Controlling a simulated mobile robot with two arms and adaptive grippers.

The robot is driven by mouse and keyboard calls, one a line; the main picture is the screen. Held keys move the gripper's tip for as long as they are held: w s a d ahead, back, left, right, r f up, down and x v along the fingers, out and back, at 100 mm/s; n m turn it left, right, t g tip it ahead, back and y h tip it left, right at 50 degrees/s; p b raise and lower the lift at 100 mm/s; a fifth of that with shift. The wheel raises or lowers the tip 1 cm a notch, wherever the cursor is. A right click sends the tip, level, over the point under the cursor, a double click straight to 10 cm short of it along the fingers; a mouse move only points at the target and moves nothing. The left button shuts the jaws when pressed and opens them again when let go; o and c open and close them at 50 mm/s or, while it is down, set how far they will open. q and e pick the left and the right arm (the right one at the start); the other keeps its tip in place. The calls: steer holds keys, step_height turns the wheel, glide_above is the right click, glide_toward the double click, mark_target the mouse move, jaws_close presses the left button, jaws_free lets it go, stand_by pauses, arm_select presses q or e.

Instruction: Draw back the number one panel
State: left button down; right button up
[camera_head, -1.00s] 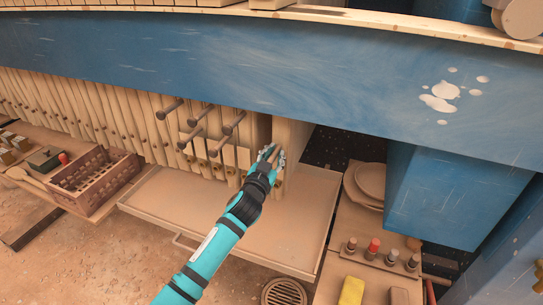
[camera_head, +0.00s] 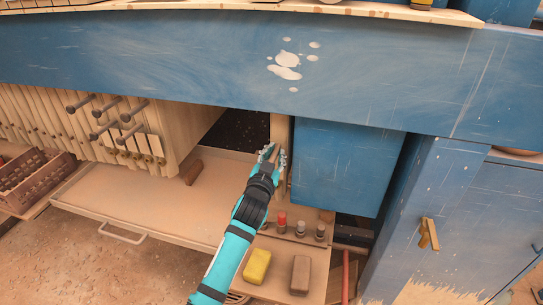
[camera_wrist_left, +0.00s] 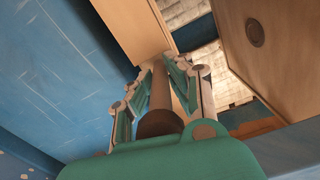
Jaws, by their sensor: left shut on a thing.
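The panel (camera_head: 281,130) I take as number one is a pale, upright plate at the right end of the press, close beside the blue block. It also shows in the left wrist view (camera_wrist_left: 132,28). My left gripper (camera_head: 272,153) is shut on its handle, a brown rod (camera_wrist_left: 157,112) between the fingers in the wrist view. Most of the handle is hidden by the fingers in the head view. A wide dark gap separates this panel from the remaining plate stack (camera_head: 178,130) at left. My right gripper is not in view.
The blue block (camera_head: 340,165) stands just right of the panel, under the blue beam (camera_head: 200,60). A tray (camera_head: 130,195) lies below the stack. A yellow sponge (camera_head: 257,265), a brown block (camera_head: 300,273) and small bottles (camera_head: 300,228) sit in front. A crate (camera_head: 35,180) is at left.

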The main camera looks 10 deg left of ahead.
arm_select(q)
steer(key=shift+d+f, duration=0.3)
steer(key=shift+d, duration=0.25)
steer(key=c, duration=1.2)
jaws_free()
steer(key=shift+d, duration=0.1)
steer(key=shift+c, duration=0.2)
steer(key=shift+a+r, duration=0.1)
steer(key=shift+a, duration=0.2)
steer(key=s, duration=1.2)
steer(key=shift+a, duration=0.2)
